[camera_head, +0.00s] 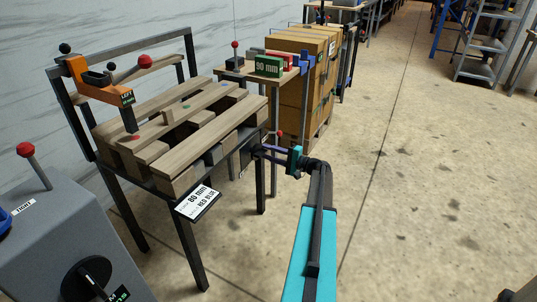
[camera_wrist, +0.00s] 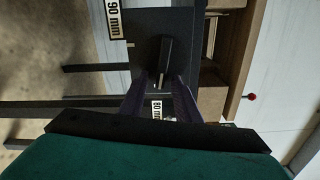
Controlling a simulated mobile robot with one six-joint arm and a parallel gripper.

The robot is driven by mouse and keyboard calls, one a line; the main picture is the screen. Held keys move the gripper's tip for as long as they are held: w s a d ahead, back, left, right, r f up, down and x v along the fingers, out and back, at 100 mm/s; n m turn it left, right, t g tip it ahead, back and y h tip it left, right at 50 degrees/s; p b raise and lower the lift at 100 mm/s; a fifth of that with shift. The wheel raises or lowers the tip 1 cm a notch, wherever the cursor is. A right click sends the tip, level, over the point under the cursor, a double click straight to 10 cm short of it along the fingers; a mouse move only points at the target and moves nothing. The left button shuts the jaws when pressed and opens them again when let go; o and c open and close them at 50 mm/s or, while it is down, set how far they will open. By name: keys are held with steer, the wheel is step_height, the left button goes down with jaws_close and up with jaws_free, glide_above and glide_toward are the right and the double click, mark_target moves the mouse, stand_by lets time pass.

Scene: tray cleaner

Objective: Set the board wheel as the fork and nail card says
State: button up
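A card (camera_head: 197,201) on the front of the pallet bench reads 80 mm on its upper line and RED BLUE below. A dark board (camera_wrist: 180,25) fills the upper middle of the wrist view. It carries a black wheel with a bar-shaped grip (camera_wrist: 165,58), a 90 mm label (camera_wrist: 116,18) and an 80 mm label (camera_wrist: 157,109). My gripper (camera_wrist: 162,82) has its two dark purple fingers apart, one on each side of the grip's lower end. I cannot tell whether they touch it. In the head view my gripper (camera_head: 264,149) is at the bench's right end.
A wooden pallet (camera_head: 190,125) lies on the bench, with an orange tool (camera_head: 100,85) at its left end. A red-knobbed lever (camera_head: 279,133) stands close to my gripper. A green 90 mm block (camera_head: 268,66) is behind.

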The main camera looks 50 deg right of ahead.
steer(key=p+v, duration=0.1)
steer(key=v, duration=1.2)
steer(key=shift+s, duration=0.4)
steer(key=shift+w, duration=0.1)
steer(key=w+a+f+n+g+y+p, duration=0.1)
steer(key=w+a+f+g+p, duration=0.2)
steer(key=a, duration=0.7)
steer(key=w+a+f+n+g+y+p, duration=0.1)
steer(key=w+a+f+n+g+y, duration=0.15)
steer(key=a+f, duration=0.6)
steer(key=w+a+f+n+g+y+p, duration=0.1)
steer(key=w+a+f+g+p, duration=0.15)
steer(key=a, duration=1.05)
steer(key=s+a+f+n+g+p, duration=0.1)
steer(key=s+a+f+n+g, duration=0.15)
steer(key=a, duration=0.55)
steer(key=s+a+f+n+g+p, duration=0.1)
steer(key=s+a+f+g+p, duration=0.2)
steer(key=a, duration=0.6)
steer(key=s+a+n+g+h+p, duration=0.3)
steer(key=s+a, duration=0.3)
steer(key=s, duration=0.5)
steer(key=s+a+n+g+h+p, duration=0.3)
steer(key=s+a+n+g+h, duration=0.3)
steer(key=s, duration=0.6)
steer(key=shift+s+a, duration=0.2)
steer(key=shift+a, duration=0.2)
